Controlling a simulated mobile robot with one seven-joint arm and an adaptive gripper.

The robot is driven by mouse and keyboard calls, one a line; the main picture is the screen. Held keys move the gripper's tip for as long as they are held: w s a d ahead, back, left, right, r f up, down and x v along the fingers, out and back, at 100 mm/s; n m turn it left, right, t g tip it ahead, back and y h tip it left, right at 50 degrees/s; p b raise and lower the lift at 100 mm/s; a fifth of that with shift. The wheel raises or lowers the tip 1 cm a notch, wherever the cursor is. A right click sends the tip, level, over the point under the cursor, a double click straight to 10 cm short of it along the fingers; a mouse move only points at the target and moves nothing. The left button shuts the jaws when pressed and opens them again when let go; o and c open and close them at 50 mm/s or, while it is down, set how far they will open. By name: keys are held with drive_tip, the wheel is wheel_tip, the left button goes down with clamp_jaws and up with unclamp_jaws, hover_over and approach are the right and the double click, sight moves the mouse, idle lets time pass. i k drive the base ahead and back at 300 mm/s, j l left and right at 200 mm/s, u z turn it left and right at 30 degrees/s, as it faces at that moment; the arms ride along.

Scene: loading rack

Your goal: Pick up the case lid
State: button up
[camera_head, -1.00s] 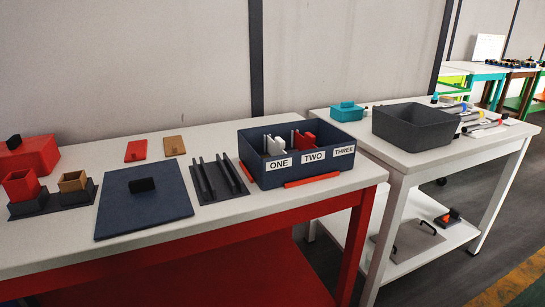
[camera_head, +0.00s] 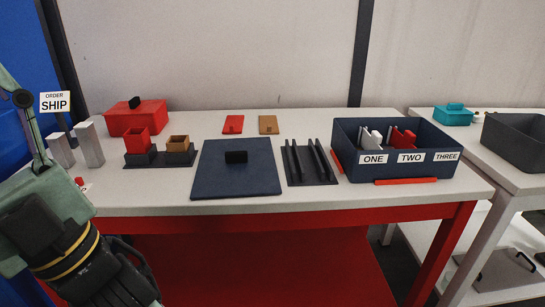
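The case lid (camera_head: 222,182) is a flat dark navy panel with a black block handle (camera_head: 236,157) on top. It lies flat on the white table, left of the navy case (camera_head: 352,167), which is open and labelled ONE, TWO, THREE. White and red pieces stand inside the case. My gripper (camera_head: 138,275) is at the lower left, dark and partly cut off by the frame's bottom edge. It is in front of the table and well apart from the lid. Its fingertips are not clear, so I cannot tell whether it is open or shut.
A black slotted rack (camera_head: 309,164) lies between lid and case. Red and tan cups (camera_head: 136,143) in dark holders stand left of the lid, with a red box (camera_head: 118,120) behind. A red strip (camera_head: 405,181) lies before the case. Bare tabletop (camera_head: 140,190) shows at front left.

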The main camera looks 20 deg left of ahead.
sight(237, 167)
drive_tip(key=i+j+z, duration=0.15)
drive_tip(key=j, duration=0.25)
drive_tip(key=j+z, duration=0.2)
drive_tip(key=j, duration=0.2)
drive_tip(key=i+j, duration=0.1)
drive_tip(key=j, duration=0.15)
drive_tip(key=j+z, duration=0.1)
drive_tip(key=j, duration=0.2)
drive_tip(key=i+j, duration=0.65)
drive_tip(key=i, duration=0.1)
